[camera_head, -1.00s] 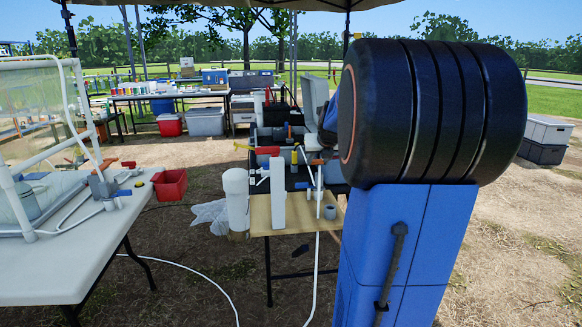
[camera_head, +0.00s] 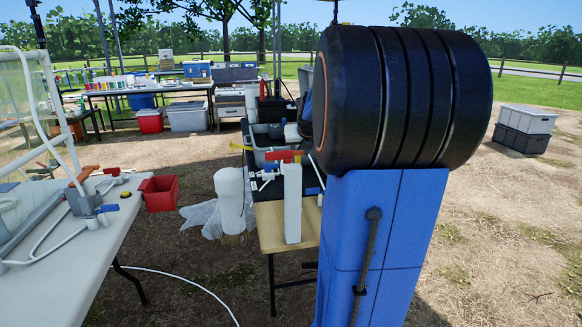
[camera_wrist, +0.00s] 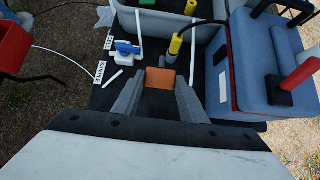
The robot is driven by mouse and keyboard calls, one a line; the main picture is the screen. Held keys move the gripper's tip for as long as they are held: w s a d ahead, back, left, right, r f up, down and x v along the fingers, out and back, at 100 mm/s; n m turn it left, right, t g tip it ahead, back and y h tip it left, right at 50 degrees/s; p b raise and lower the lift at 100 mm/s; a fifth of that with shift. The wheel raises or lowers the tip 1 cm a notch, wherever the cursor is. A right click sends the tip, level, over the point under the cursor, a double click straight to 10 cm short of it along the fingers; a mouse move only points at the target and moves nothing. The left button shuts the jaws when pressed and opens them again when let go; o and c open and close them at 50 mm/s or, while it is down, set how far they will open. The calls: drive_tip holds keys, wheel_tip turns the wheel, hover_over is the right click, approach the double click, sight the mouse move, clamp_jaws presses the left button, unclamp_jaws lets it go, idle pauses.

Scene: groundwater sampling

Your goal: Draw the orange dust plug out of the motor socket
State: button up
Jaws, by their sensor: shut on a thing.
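In the wrist view, my gripper (camera_wrist: 157,92) is shut on the orange dust plug (camera_wrist: 160,78), which shows as an orange block between the two grey fingertips. I cannot make out the motor socket, and I cannot tell whether the plug is seated or clear of it. Below the plug is a dark surface. In the head view, my gripper and the plug are hidden behind my own black and blue arm parts.
A blue case (camera_wrist: 262,62) with red trim stands right of my gripper. Ahead are a yellow-topped connector (camera_wrist: 175,46) with a black cable, a blue-and-white valve (camera_wrist: 124,47) and a grey bin (camera_wrist: 190,26). A white table (camera_head: 75,255) and red bin (camera_head: 159,193) are left.

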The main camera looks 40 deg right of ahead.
wheel_tip(320, 180, down, 6)
drive_tip(key=shift+w+f, duration=0.1)
drive_tip(key=shift+f, duration=2.95)
drive_tip(key=shift+f, duration=0.3)
